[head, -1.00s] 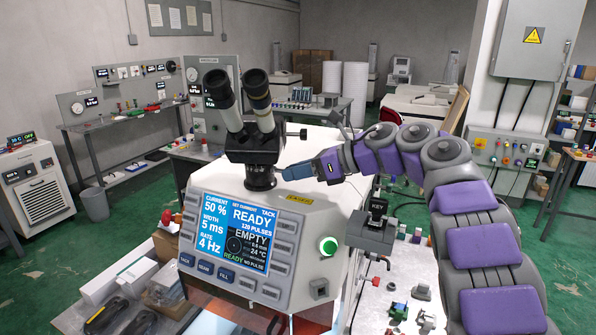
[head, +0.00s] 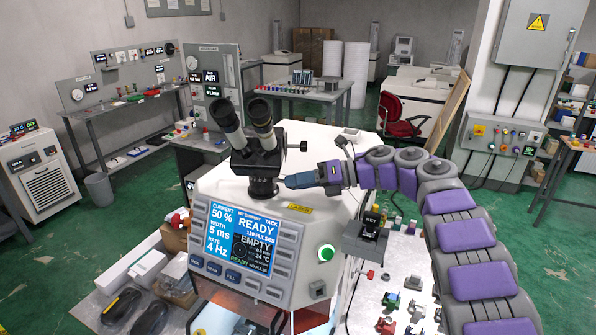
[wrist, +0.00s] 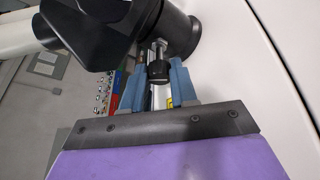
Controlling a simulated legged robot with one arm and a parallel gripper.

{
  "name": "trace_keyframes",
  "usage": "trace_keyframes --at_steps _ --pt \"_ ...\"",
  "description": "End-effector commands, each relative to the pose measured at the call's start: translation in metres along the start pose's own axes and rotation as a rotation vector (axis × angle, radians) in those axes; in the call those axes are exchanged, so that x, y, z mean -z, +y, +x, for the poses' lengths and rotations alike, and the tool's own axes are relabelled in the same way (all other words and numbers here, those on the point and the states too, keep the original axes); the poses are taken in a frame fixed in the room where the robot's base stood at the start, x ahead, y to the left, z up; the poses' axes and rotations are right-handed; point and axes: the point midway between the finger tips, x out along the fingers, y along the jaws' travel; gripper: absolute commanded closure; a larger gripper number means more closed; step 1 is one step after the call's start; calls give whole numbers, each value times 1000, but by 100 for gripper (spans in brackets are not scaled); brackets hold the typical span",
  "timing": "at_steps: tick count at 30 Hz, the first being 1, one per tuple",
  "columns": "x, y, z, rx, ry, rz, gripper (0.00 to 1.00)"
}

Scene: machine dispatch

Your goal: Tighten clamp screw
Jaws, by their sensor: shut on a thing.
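The clamp screw (wrist: 158,70) is a small dark knob on a metal shaft, on the side of the black microscope mount. My gripper (wrist: 158,86) has its two blue fingers on either side of the knob and is shut on it. In the head view my gripper (head: 291,182) reaches in from the right to the mount's lower collar (head: 263,187). The screw is hidden there by the fingers and the mount. The binocular microscope (head: 255,135) stands upright on the white machine (head: 320,220).
The machine's screen (head: 242,233) reads READY and EMPTY. A key switch box (head: 369,237) stands under my arm. Small coloured parts (head: 391,300) lie on the white bench at right. A red chair (head: 400,120) stands behind.

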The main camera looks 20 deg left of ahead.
Motion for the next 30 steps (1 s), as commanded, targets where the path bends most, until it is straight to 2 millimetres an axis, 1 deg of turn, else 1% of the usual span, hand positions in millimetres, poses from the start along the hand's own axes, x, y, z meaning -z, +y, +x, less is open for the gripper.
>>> trace_keyframes --at_steps 1,9,25,26,30 --pt "-3 0 -3 -7 -9 26 100" --pt "-2 -2 -3 -43 -17 114 100" --pt "-2 -4 -4 -52 -19 135 100" --pt "-2 -4 -4 -52 -19 135 71" --pt "-1 -3 -3 -53 -17 134 57"
